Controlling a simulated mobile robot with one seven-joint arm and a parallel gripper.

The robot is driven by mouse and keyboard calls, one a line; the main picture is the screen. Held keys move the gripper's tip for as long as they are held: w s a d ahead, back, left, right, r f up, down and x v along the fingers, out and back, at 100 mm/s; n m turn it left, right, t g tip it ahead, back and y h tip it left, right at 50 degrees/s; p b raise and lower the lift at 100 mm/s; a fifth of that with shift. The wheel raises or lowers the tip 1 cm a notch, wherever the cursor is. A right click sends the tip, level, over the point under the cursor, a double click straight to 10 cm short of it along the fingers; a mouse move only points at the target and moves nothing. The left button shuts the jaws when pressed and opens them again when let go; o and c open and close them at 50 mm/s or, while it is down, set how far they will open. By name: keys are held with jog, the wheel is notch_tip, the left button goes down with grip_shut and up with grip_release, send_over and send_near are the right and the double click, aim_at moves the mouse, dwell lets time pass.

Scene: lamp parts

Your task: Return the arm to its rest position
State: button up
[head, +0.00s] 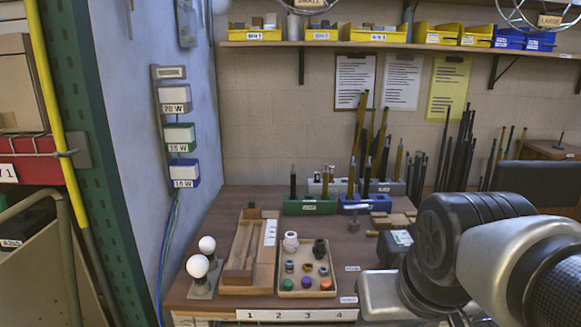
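My arm (515,262), silver and black, fills the lower right of the head view, in front of the right part of the wooden bench (345,225). Its large dark joint stands over the bench's right side and hides what lies behind it. My gripper does not show in this view, so I cannot see its fingers or whether it holds anything.
A tray of small parts (290,283), a wooden box (240,270) and two white bulbs (198,266) stand at the bench's left and middle. Blocks holding upright rods (310,205) stand at the back. A shelf (345,44) with yellow and blue bins runs above.

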notch_tip(320, 180, up, 20)
jog(key=s+p, duration=0.1)
jog(key=p, duration=1.8)
jog(key=shift+s+r+p, duration=0.25)
jog(key=shift+p, duration=0.05)
jog(key=shift+c, duration=0.3)
